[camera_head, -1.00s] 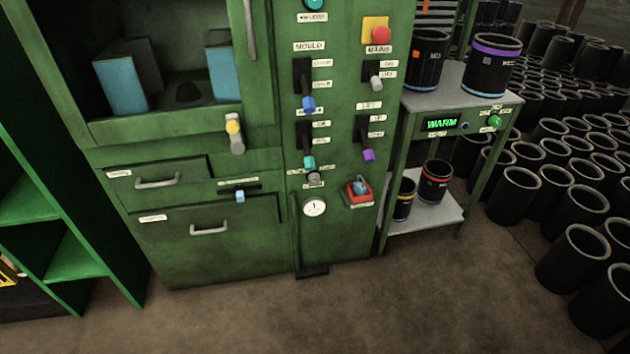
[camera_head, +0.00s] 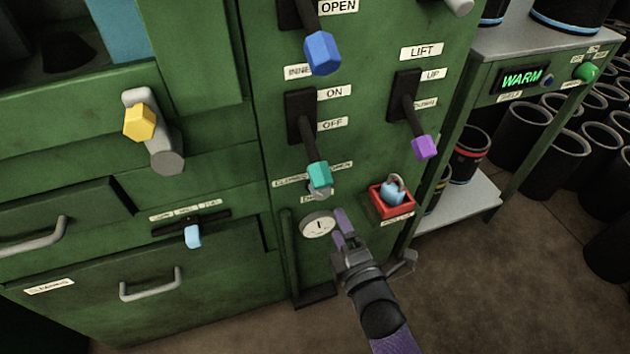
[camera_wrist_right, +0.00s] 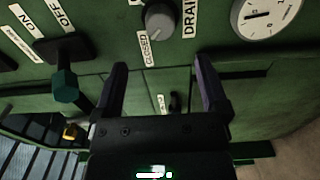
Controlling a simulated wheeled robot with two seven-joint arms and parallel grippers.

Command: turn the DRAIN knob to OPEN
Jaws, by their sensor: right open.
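The DRAIN knob (camera_wrist_right: 160,20) is a small round grey knob at the top middle of the right wrist view, beside its CLOSED label (camera_wrist_right: 149,48) and DRAIN label (camera_wrist_right: 189,18). In the head view the knob (camera_head: 320,193) is mostly hidden behind a teal lever tip. My right gripper (camera_head: 342,222) is in front of the panel, below and right of the knob. In the right wrist view its jaws (camera_wrist_right: 161,66) are open and empty, apart from the knob. My left gripper is not in view.
The teal-tipped lever (camera_head: 319,172) juts out just over the knob. A round gauge (camera_head: 318,225) sits just below, and a red box with a blue padlock (camera_head: 390,206) is to the right. A purple-tipped lever (camera_head: 424,147) is higher right.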

